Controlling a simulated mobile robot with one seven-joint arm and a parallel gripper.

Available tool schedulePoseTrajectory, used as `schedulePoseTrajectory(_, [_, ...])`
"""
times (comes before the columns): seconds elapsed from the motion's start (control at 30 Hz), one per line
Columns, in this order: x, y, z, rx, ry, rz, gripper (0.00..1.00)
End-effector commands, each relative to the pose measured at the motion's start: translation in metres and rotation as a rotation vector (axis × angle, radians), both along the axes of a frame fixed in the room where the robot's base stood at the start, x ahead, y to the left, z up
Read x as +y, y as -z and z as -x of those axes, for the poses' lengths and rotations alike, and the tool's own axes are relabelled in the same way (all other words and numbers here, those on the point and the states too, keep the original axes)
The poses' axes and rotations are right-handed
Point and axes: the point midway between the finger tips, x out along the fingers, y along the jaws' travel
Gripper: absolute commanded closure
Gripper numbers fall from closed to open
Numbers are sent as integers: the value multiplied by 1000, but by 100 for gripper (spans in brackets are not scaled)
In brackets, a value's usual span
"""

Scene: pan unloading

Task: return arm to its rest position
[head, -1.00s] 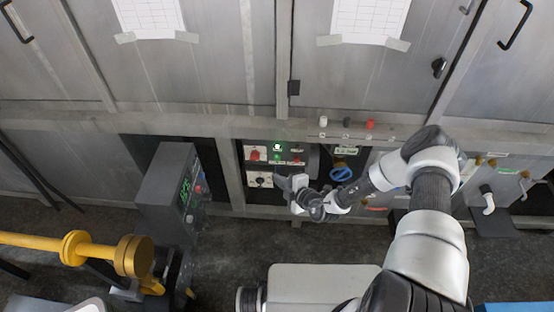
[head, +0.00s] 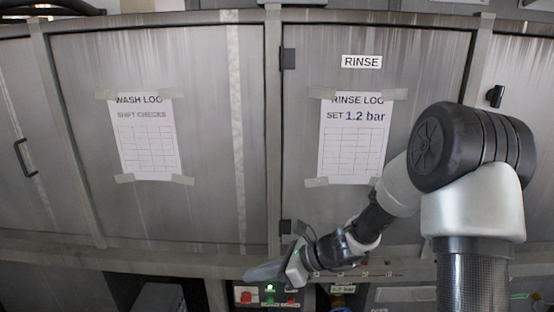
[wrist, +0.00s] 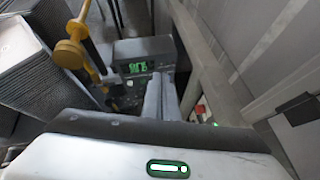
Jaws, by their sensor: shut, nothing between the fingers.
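My gripper (head: 252,273) is in the lower middle of the head view, at the end of my bent arm. Its fingers point left, just above the control panel with a lit green lamp (head: 270,288). In the wrist view my gripper's fingers (wrist: 162,82) are together, with nothing between them. The gripper appears clear of the panel, though the exact gap cannot be told.
Grey cabinet doors carry a wash log sheet (head: 148,140) and a rinse log sheet (head: 352,140). In the wrist view, a box with a green display (wrist: 143,50), a yellow-ended bar (wrist: 70,52) and stacked grey trays (wrist: 32,75) stand beyond the fingers.

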Motion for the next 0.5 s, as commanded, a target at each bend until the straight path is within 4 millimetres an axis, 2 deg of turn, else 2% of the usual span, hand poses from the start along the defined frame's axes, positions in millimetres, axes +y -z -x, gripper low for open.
schedulePoseTrajectory(0.03, [-4,-21,14,-105,-99,78,100])
schedulePoseTrajectory(0.1, [-12,-42,36,-237,-242,186,100])
schedulePoseTrajectory(0.27, [-41,-85,85,-519,-561,436,100])
schedulePoseTrajectory(0.5, [-100,-137,151,-863,-1011,811,100])
